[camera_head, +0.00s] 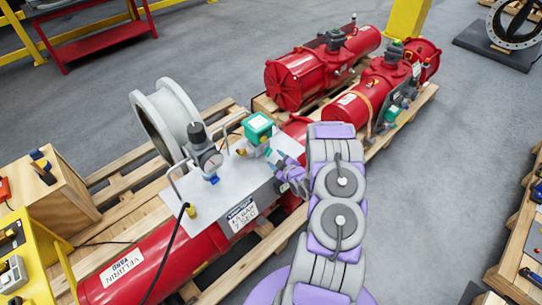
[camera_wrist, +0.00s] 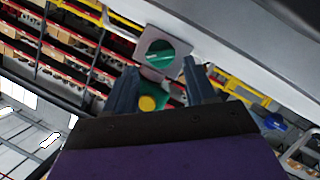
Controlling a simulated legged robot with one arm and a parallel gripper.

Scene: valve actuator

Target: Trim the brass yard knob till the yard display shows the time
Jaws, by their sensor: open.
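My gripper (camera_head: 284,184) is at the right side of the grey panel (camera_head: 215,205) on the red actuator labelled "VELARIN YARD" (camera_head: 138,262). In the wrist view its two dark fingers (camera_wrist: 157,88) stand apart. A round yellow, brass-like piece (camera_wrist: 148,103) with green around it shows between the fingers. I cannot tell whether it is the yard knob or whether a finger touches it. Beyond the fingertips is a green round face in a grey plate (camera_wrist: 160,54). A label on the panel front reads about "15 BAR 7 SEC" (camera_head: 241,215). I make out no display reading.
A green-topped box (camera_head: 258,126), a dark-topped gauge fitting (camera_head: 204,150) and bent pipes stand on the panel. A large grey flange (camera_head: 165,118) rises behind. More red actuators (camera_head: 322,68) lie on pallets at the back. Grey floor (camera_head: 440,130) is open at right.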

